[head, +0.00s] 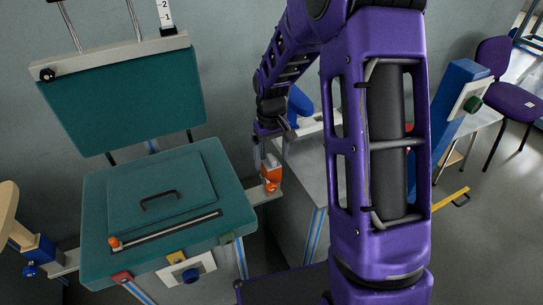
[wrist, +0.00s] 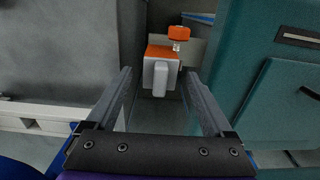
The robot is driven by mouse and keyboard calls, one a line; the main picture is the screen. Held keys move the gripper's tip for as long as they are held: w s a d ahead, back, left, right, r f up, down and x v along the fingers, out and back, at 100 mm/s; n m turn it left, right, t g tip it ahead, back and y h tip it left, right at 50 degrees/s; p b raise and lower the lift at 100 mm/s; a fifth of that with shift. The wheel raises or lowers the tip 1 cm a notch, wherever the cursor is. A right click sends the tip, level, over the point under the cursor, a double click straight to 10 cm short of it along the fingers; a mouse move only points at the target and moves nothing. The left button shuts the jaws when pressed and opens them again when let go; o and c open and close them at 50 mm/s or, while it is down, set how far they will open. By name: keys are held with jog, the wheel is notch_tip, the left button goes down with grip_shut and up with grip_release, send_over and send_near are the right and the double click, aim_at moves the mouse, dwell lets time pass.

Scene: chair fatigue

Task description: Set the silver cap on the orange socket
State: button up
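My gripper (wrist: 159,74) is open in the wrist view, its two grey fingers wide apart. Beyond the fingertips, in line with the gap, is an orange block (wrist: 160,52) with a pale silver-grey piece (wrist: 160,76) on its near side. I cannot tell whether this grey piece is the silver cap, or whether the block is the orange socket. No contact with the fingers shows. In the head view the orange block (head: 271,174) is at the end of a pale bracket right of the teal seat, just below my wrist.
An orange knob (wrist: 179,33) on a short metallic stem is just beyond the block. The teal seat (head: 232,192) stands close on the left in the head view. A grey cabinet (head: 300,210) is on the right. A purple chair (head: 510,98) stands far right.

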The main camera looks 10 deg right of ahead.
aim_at(271, 157)
notch_tip(271, 157, up, 17)
jog(key=p, duration=0.3)
jog(key=shift+r, duration=0.2)
dwell(0.4)
